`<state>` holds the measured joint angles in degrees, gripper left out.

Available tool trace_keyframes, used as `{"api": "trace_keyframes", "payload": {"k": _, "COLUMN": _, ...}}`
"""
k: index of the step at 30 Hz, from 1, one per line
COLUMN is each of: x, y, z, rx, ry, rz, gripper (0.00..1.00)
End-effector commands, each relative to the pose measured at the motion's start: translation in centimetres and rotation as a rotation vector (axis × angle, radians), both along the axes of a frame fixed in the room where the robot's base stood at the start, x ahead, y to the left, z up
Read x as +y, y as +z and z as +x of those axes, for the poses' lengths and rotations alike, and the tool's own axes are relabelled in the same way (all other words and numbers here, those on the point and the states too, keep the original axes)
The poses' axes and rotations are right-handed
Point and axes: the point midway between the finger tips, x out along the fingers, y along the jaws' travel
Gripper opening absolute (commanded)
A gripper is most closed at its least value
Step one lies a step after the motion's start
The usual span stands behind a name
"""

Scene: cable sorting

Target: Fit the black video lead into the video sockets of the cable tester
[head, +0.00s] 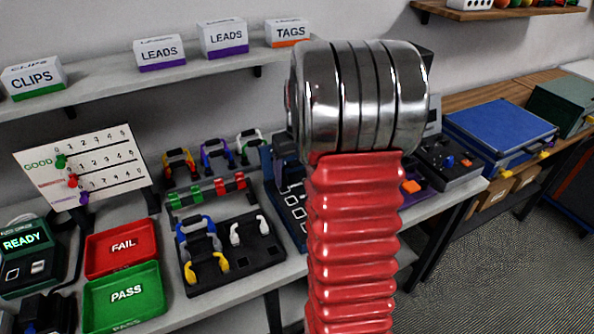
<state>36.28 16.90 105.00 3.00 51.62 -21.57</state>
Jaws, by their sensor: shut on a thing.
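My red ribbed arm with its metal joint fills the middle of the head view, and my gripper is hidden behind it or out of view. I cannot make out the black video lead. A dark blue panel with white-outlined square openings (290,212) shows just left of my arm, partly covered by it. A green-topped unit with a lit READY screen (24,242) stands at the far left. I cannot tell which of these is the cable tester, and no video sockets are clear.
A black board (240,285) holds blue, yellow and white leads. More coloured leads (216,153) stand behind it. A red FAIL tray (121,247) and green PASS tray (124,296) lie left. A blue case (500,132) sits right. Labelled boxes (160,53) line the shelf above.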

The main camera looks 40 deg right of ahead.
Motion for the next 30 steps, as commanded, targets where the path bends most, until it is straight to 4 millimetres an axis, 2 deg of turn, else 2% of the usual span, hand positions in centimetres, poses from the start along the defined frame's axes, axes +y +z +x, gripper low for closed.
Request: {"api": "trace_keyframes", "payload": {"k": 30, "x": 0.06, "y": -0.67, "z": 0.04, "rx": 0.0, "ry": 0.001, "rz": 0.0, "gripper": 0.53}}
